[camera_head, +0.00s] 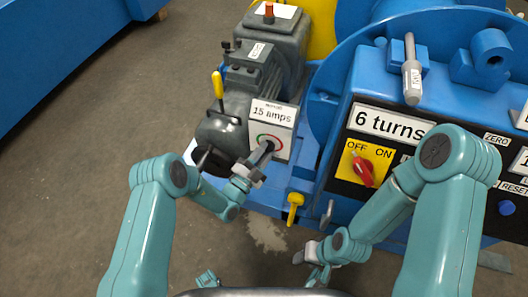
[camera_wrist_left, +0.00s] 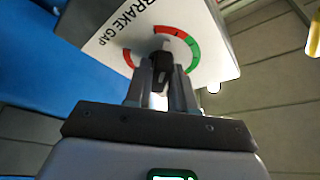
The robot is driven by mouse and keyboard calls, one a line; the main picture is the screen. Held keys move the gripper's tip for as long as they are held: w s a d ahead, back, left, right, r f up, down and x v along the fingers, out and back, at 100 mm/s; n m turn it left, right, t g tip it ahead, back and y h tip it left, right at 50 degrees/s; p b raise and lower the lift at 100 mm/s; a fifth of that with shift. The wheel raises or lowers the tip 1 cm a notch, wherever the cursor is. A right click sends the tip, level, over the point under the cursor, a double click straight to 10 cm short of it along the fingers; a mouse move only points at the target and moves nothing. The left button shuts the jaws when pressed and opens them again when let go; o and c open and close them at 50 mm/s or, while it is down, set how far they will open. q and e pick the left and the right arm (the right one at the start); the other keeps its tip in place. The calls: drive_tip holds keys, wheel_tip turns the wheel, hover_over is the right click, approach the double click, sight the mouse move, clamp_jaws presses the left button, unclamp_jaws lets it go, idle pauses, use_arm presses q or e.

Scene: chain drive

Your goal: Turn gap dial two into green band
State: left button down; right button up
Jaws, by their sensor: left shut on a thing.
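The gap dial (camera_head: 268,139) is a ring of red and green on a white plate (camera_head: 282,146), at the front of the grey motor. In the left wrist view the plate (camera_wrist_left: 115,40) reads BRAKE GAP, and the red and green arc (camera_wrist_left: 178,40) curves around a black knob (camera_wrist_left: 161,66). My left gripper (camera_head: 262,153) is at the dial, and its fingers (camera_wrist_left: 161,84) are shut on the knob. The fingers and knob hide part of the ring, and I cannot tell where the knob points. My right gripper (camera_head: 308,256) hangs low, away from the dial; its jaws are unclear.
A "15 amps" sign (camera_head: 272,112) sits just above the dial. A yellow-handled lever (camera_head: 218,86) stands left of it. A yellow lever (camera_head: 295,203) sticks out below. The blue console (camera_head: 330,150) at right carries a red OFF/ON switch (camera_head: 362,168).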

use_arm(q)
drive_tip(key=shift+m, duration=0.4)
drive_tip(key=shift+r+m+g+y+p, duration=0.15)
drive_tip(key=shift+m+g+y+p, duration=0.4)
drive_tip(key=shift+m+p, duration=1.25)
drive_tip(key=shift+r+m+g+y+p, duration=0.2)
drive_tip(key=shift+m+g+p, duration=0.8)
drive_tip(key=shift+m, duration=1.4)
drive_tip(key=shift+r+m+g+y+p, duration=0.15)
drive_tip(key=shift+m+g+y+p, duration=0.35)
drive_tip(key=shift+m+p, duration=1.3)
drive_tip(key=shift+m+g, duration=0.25)
drive_tip(key=shift+m, duration=0.25)
drive_tip(key=c, duration=1)
unclamp_jaws()
drive_tip(key=shift+c, duration=0.2)
drive_tip(key=shift+a, duration=0.1)
